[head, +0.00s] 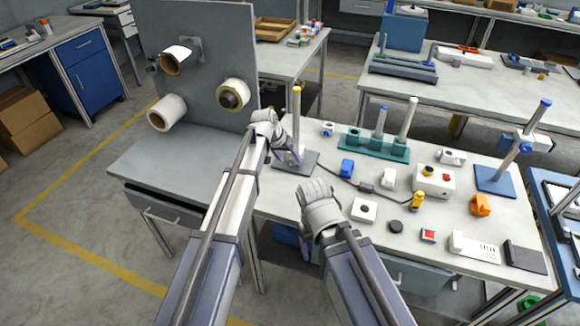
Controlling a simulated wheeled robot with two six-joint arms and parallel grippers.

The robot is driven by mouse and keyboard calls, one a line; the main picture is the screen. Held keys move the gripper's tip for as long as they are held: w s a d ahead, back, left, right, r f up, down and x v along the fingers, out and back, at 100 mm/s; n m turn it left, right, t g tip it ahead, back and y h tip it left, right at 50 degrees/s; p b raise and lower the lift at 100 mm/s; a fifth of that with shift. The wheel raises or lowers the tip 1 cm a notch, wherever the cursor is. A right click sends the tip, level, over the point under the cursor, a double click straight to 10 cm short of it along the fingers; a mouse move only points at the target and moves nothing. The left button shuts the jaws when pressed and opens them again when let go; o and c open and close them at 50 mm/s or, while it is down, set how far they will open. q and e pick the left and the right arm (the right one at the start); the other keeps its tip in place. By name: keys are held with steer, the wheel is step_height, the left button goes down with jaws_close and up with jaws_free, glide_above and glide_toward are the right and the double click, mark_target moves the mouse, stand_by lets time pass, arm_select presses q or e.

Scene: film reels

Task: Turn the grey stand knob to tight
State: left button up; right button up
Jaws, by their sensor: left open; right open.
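A grey stand with a flat dark base (311,162) is on the middle table, with a pale upright post (297,112) capped in yellow. I cannot make out its knob; my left gripper covers the near left part of the stand. My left gripper (290,150) is open, its fingers low over the base beside the post. Whether it touches the stand I cannot tell. My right gripper (316,190) is open and empty over the table's front left part, nearer than the stand; its fingertips are hard to make out.
A grey panel (205,100) with reels stands left. A green stand (375,147) with posts is behind right, a blue stand (495,181) further right.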

arm_select(q)
steer(key=shift+b+x, duration=0.45)
steer(key=shift+x, duration=0.5)
jaws_close()
